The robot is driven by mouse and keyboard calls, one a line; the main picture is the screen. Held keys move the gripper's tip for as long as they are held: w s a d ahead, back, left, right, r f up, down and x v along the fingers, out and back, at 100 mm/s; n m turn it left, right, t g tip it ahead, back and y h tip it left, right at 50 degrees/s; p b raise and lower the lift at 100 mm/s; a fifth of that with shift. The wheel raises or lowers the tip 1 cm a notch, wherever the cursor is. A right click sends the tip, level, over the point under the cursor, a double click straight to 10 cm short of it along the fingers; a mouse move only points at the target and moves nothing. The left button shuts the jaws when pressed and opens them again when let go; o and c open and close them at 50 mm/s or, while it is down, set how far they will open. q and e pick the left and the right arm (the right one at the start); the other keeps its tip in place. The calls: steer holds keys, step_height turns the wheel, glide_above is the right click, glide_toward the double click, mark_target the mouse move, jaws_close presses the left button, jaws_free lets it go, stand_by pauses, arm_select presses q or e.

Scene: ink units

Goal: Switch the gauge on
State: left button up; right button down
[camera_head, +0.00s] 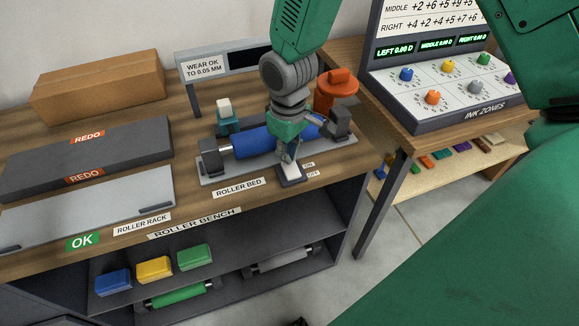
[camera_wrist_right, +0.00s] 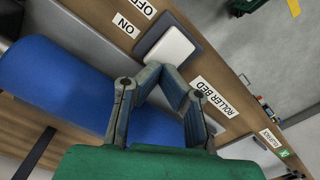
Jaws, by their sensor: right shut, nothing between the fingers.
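A white rocker switch (camera_head: 291,171) on a dark base sits at the front edge of the roller bench, beside the ON and OFF labels. It also shows in the right wrist view (camera_wrist_right: 168,47). My right gripper (camera_head: 289,156) points down with its fingertips at the switch's rear edge. In the wrist view its shut, empty fingers (camera_wrist_right: 163,72) meet right beside the white rocker; I cannot tell whether they touch it. A dark display panel (camera_head: 249,60) stands behind the roller bed, with a "WEAR OK TO 0.05 MM" sign. My left gripper is out of view.
A blue roller (camera_head: 252,142) lies in the roller bed behind the switch, close to my right gripper. A teal block with a white top (camera_head: 226,118) and an orange knob-like part (camera_head: 337,90) stand nearby. The ink-zone console (camera_head: 440,90) is at the right.

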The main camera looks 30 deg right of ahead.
steer(key=shift+f+b, duration=0.3)
steer(key=shift+f, duration=0.4)
steer(key=shift+r, duration=0.1)
step_height(320, 180, up, 7)
steer(key=p, duration=0.7)
stand_by(0.3)
stand_by(0.5)
